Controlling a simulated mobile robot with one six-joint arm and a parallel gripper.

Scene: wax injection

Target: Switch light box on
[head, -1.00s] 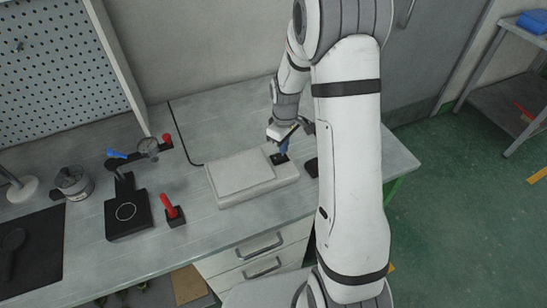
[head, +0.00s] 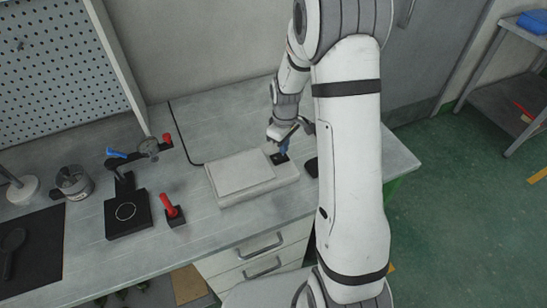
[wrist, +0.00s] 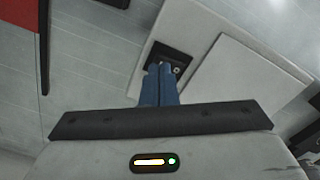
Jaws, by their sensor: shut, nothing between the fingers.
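The light box (head: 246,180) is a low pale box with a raised panel, lying on the workbench. Its panel looks unlit. A small black switch plate (head: 277,159) sits on the right end of its top; it also shows in the wrist view (wrist: 176,55). My gripper (head: 283,149) points down at this plate, its blue fingers closed together with nothing between them. In the wrist view the fingertips (wrist: 160,68) overlap the lower part of the switch plate and hide some of it. I cannot tell whether they touch it.
A black cable (head: 182,140) runs along the bench behind the box. A black clamp press (head: 128,212) and a red-handled tool (head: 171,208) stand to the left. A dark object (head: 312,167) lies right of the box, partly behind my arm.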

